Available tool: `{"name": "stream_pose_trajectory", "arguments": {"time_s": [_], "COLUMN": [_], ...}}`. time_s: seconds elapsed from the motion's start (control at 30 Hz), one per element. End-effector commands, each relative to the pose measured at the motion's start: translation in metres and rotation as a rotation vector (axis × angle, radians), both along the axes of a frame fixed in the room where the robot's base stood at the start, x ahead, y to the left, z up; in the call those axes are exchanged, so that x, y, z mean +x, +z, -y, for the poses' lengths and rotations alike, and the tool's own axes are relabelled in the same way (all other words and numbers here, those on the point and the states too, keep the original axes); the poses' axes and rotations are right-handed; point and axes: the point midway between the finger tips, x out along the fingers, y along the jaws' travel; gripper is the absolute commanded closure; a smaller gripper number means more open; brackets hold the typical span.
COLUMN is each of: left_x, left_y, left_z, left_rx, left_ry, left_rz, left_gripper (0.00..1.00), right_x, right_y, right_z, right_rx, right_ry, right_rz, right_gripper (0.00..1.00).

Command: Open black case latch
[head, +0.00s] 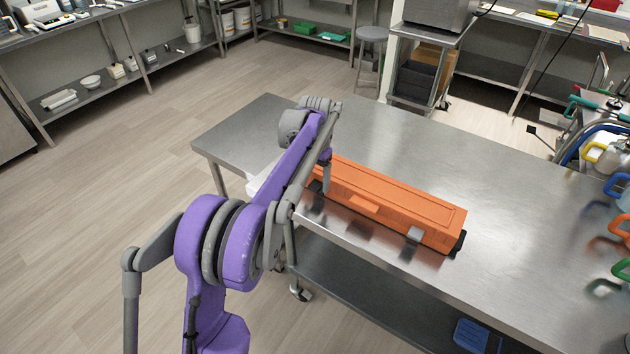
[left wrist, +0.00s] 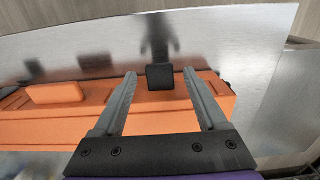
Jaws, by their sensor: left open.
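A long orange case (head: 390,200) lies closed on the steel table, with an orange handle (head: 364,205) on its near side. A black latch (left wrist: 160,77) sits on that side, near one end; in the head view it is partly behind my arm. A second latch (head: 414,235), greyish in the head view, is near the case's right end. My left gripper (head: 322,178) is over the case's left part, its tips hard to see in the head view. In the left wrist view its two grey fingers (left wrist: 160,74) are apart, the black latch showing between them. No contact is clear.
The steel table (head: 480,190) is clear behind and right of the case. Coloured-handled jugs (head: 618,186) stand at the far right. A stool (head: 371,40) and shelving are beyond. A white object (head: 262,180) is partly hidden behind my arm.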

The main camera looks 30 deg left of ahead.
Motion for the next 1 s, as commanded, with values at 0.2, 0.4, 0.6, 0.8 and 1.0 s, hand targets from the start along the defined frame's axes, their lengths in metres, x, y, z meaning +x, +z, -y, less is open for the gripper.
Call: {"name": "stream_pose_trajectory", "arguments": {"time_s": [0.2, 0.4, 0.6, 0.8, 1.0], "left_x": [0.0001, 0.0001, 0.0000, 0.0000, -0.0019], "left_y": [-0.0030, -0.0028, -0.0026, -0.0026, -0.0032], "left_z": [0.0002, 0.0001, 0.0001, 0.0001, 0.0000], "left_rx": [0.000, 0.000, 0.000, 0.000, -0.001], "left_ry": [0.000, 0.000, 0.000, 0.000, 0.000], "left_rz": [0.000, 0.000, 0.000, 0.000, 0.018], "left_gripper": [0.25, 0.43, 0.79, 1.00, 1.00], "right_x": [0.0000, 0.0000, 0.0000, 0.0000, -0.0007], "right_y": [0.0000, 0.0000, 0.0000, 0.0000, -0.0019], "right_z": [0.0000, 0.0000, 0.0000, 0.0000, 0.0000], "right_rx": [0.000, 0.000, 0.000, 0.000, 0.000], "right_ry": [0.000, 0.000, 0.000, 0.000, 0.000], "right_rz": [0.000, 0.000, 0.000, 0.000, -0.001], "right_gripper": [0.50, 0.50, 0.50, 0.50, 0.50]}}
